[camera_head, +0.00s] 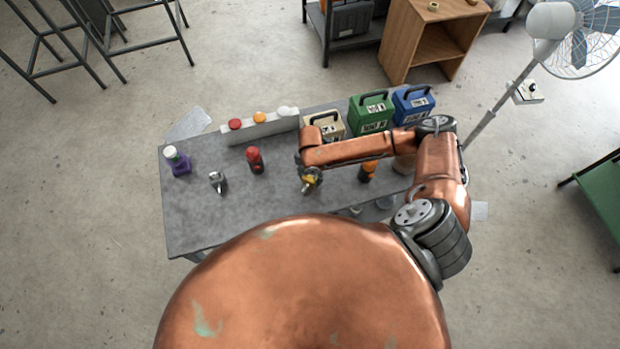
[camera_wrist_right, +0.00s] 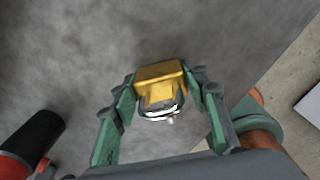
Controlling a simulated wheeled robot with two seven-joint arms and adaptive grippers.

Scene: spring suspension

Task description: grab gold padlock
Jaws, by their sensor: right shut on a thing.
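The gold padlock (camera_wrist_right: 162,80) sits between the two fingers of my right gripper (camera_wrist_right: 165,104) in the right wrist view, with its silver shackle turned toward the palm. My right gripper is shut on it. In the head view my right gripper (camera_head: 311,182) is over the middle of the grey table (camera_head: 220,225), and a small yellow patch of the padlock (camera_head: 309,178) shows at its fingers. Whether the padlock touches the tabletop is hard to tell. My left gripper is not in view.
A red bottle (camera_head: 255,160), a silver item (camera_head: 217,182) and a purple bottle (camera_head: 178,161) stand to the left. An orange-and-black item (camera_head: 367,171) is to the right. Beige (camera_head: 324,125), green (camera_head: 371,114) and blue (camera_head: 413,105) cases line the back. The left front tabletop is clear.

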